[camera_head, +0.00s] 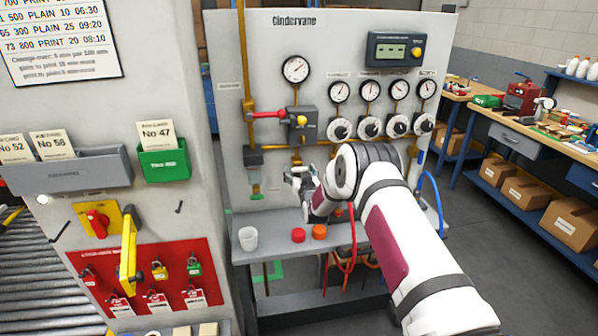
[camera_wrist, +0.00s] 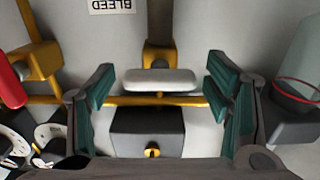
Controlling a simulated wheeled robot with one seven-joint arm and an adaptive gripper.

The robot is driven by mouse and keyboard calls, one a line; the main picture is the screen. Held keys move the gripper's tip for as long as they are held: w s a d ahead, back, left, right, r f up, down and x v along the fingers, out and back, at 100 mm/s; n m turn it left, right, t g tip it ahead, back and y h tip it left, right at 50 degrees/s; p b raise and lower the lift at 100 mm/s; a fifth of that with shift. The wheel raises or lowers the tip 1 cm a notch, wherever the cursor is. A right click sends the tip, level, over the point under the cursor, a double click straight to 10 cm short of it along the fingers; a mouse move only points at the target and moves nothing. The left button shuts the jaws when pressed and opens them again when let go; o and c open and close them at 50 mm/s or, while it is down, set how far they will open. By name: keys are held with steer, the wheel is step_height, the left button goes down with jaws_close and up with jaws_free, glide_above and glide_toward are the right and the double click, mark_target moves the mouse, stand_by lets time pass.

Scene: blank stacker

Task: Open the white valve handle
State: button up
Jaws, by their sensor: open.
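The white valve handle (camera_wrist: 160,80) is a short rounded bar in the middle of the wrist view. It lies level in front of a yellow valve fitting (camera_wrist: 158,54). My gripper (camera_wrist: 161,88) is open, with one teal-padded finger on each side of the handle. Gaps show between the handle's ends and both pads, so it is not gripped. How deep the handle sits between the fingers is hard to tell.
A clear cylinder (camera_wrist: 303,60) is close on the right. Below, a shelf holds a white cup (camera_head: 248,239) and red (camera_head: 298,235) and orange (camera_head: 319,232) caps.

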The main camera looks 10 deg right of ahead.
steer(key=shift+w, duration=0.25)
steer(key=shift+r, duration=0.1)
steer(key=c, duration=1.2)
steer(key=shift+o, duration=0.2)
